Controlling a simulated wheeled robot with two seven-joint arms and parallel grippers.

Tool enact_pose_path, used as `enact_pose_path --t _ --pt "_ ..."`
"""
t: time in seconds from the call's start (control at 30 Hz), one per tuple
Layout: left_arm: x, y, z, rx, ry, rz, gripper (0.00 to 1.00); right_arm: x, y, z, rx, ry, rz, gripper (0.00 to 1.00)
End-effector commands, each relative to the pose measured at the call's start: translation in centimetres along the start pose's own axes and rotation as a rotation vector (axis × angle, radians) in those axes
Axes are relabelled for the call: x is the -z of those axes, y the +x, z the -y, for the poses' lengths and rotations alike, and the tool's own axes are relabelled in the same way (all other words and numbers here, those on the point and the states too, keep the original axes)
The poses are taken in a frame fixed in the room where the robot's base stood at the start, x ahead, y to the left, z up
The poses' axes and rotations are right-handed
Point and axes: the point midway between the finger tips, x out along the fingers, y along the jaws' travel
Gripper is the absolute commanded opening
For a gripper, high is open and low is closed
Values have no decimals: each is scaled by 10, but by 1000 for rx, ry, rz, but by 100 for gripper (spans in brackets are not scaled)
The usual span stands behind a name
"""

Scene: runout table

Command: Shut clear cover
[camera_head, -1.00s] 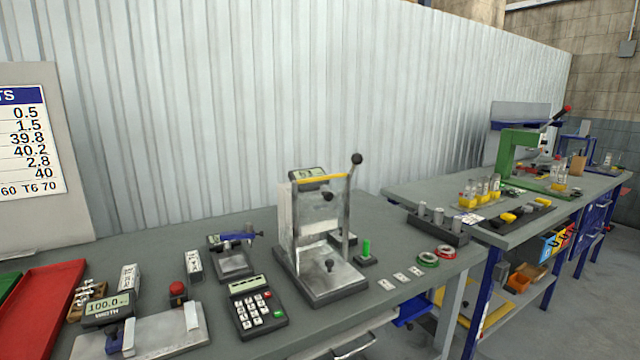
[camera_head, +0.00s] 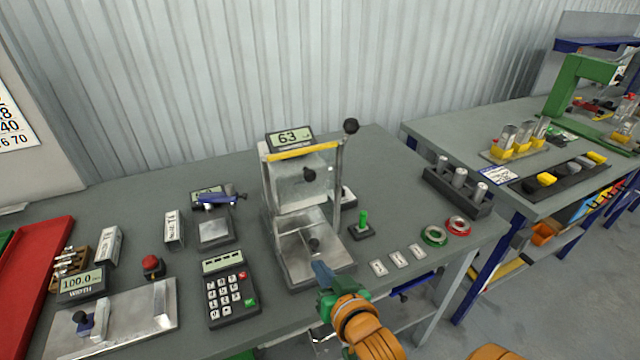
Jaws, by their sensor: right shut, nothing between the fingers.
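A small metal test stand (camera_head: 278,225) stands in the middle of the near table, with a display reading 63 on top and a dark knob on its upper block. A yellow bar (camera_head: 305,150) runs across its upper front; the clear cover seems to be the see-through panel by this bar, but its outline is hard to make out. The front over the base plate looks open. My right gripper (camera_head: 321,270) is shut and empty, at the front right edge of the stand's base. My left gripper is out of view.
A keypad box (camera_head: 230,300) stands left of the base, with a width gauge (camera_head: 125,315) farther left. A green pin on a block (camera_head: 362,225), several small plates and green and red rings (camera_head: 435,235) lie to the right. The corrugated wall rises behind.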

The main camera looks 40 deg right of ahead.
Motion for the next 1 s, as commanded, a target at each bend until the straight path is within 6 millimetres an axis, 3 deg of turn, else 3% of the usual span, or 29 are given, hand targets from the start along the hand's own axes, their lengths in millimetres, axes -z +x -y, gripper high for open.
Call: enact_pose_path --t 0.03,0.1,0.2,0.3,0.4,0.53,0.7,0.73,0.8,0.93,0.97,1.0 --pt "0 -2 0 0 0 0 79 30 -3 -2 0 52 -108 0" --pt "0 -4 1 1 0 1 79 70 -12 -5 12 118 -266 0" --pt "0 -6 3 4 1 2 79 119 -31 -9 41 188 -468 0" --pt "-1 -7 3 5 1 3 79 151 -50 -10 77 229 -612 0" --pt "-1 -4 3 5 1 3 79 164 -55 -10 97 240 -671 0" --pt "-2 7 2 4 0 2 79 175 -39 -9 101 237 -676 0" --pt "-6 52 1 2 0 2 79 183 -16 -11 102 237 -679 0" --pt "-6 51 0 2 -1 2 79 190 -14 -10 98 236 -676 0" --pt "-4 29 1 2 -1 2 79 210 -4 -8 94 237 -665 0" --pt "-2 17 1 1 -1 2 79 228 18 -8 94 238 -665 0" --pt "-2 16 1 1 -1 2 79 229 22 -8 94 239 -664 0" --pt "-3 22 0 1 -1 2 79 214 26 -7 93 242 -658 0"
